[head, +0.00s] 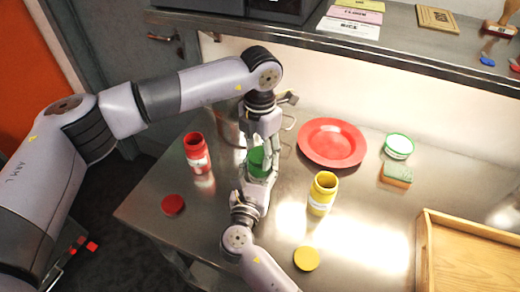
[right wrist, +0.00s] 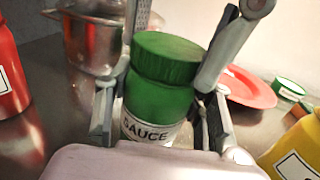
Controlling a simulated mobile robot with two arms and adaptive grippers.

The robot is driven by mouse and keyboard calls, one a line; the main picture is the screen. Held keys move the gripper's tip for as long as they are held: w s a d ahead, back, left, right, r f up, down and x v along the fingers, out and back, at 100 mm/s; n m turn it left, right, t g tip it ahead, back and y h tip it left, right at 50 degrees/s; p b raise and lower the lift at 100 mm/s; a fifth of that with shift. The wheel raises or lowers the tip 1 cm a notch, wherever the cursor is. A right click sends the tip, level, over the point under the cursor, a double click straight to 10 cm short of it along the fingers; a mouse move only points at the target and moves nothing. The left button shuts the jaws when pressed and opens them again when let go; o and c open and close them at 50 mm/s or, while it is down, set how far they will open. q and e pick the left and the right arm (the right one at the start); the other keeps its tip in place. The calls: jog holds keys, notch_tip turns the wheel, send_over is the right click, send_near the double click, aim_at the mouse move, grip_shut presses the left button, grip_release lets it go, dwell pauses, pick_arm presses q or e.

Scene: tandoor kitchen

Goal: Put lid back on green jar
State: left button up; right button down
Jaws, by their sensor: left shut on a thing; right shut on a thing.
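The green jar (right wrist: 158,105) stands upright on the steel counter with a white label reading SAUCE; it is partly hidden between the arms in the head view (head: 258,162). The green lid (right wrist: 168,56) sits on its mouth, looking level; I cannot tell whether it is fully seated. My left gripper (head: 263,143) comes down from above, shut on the lid, with a finger on each side in the right wrist view. My right gripper (head: 257,180) comes from the front, shut around the jar's body; its fingers flank the label.
An open red jar (head: 197,153) and red lid (head: 173,205) are at left. An open yellow jar (head: 322,194) and yellow lid (head: 306,258) are at right. A red plate (head: 332,143), green-rimmed tub (head: 399,146), sponge (head: 396,174) and wooden tray (head: 427,258) lie farther right.

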pick_arm(q)
jog(key=c, duration=0.3)
jog(key=o, duration=1.3)
jog(key=shift+o, duration=0.2)
notch_tip(320, 180, up, 8)
jog(key=shift+f, duration=0.25)
pick_arm(e)
jog(key=c, duration=0.7)
grip_release()
